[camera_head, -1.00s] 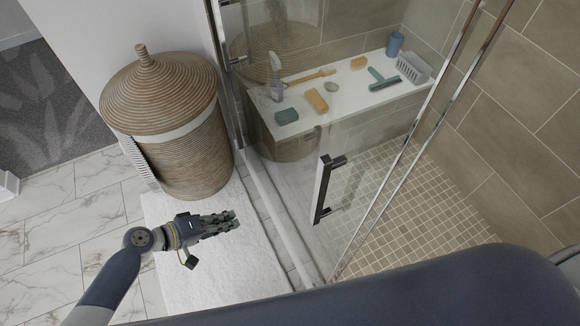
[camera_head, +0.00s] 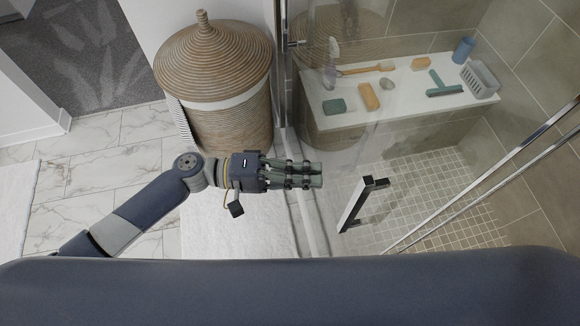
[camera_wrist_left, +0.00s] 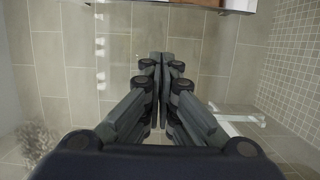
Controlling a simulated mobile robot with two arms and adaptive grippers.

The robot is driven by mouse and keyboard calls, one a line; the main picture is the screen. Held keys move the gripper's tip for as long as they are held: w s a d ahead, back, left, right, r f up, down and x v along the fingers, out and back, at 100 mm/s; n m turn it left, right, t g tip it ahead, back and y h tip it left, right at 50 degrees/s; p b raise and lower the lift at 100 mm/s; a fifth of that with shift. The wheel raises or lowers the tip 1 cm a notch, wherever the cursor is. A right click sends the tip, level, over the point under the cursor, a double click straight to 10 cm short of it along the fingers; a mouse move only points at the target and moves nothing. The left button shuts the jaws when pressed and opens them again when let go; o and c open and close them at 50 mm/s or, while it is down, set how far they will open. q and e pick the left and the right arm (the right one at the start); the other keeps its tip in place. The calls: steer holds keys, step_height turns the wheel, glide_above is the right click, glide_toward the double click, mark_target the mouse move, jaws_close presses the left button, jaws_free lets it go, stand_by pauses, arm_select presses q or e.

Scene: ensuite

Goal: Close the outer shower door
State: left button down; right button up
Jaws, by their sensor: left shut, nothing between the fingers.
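The shower door is clear glass, and its edges are hard to make out. Its dark, chrome-edged bar handle (camera_head: 357,205) stands right of centre in the head view. My left gripper (camera_head: 322,175) is shut and empty, with its fingers pointing right toward the glass. In the picture its fingertips are a short way left of and above the handle, apart from it. Whether they touch the glass cannot be told. In the left wrist view the fingers (camera_wrist_left: 160,62) are pressed together, with tiled wall beyond. My right gripper is not in view.
A wicker basket (camera_head: 215,85) stands behind my left arm, beside a chrome post (camera_head: 281,70). A white mat (camera_head: 225,228) lies below the arm. A shower bench (camera_head: 318,108) holds bottles, brushes and a basket. Chrome rails (camera_head: 490,172) cross at the right.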

mark_target(360, 175)
arm_select(q)
steer(key=d, duration=0.1)
steer(key=d+p, duration=0.1)
steer(key=d, duration=0.2)
steer(key=shift+s+r, duration=0.1)
steer(key=shift+r, duration=0.15)
steer(key=s, duration=0.1)
steer(key=s+p, duration=0.2)
steer(key=s, duration=0.1)
steer(key=shift+d+f, duration=0.2)
steer(key=shift+f, duration=0.1)
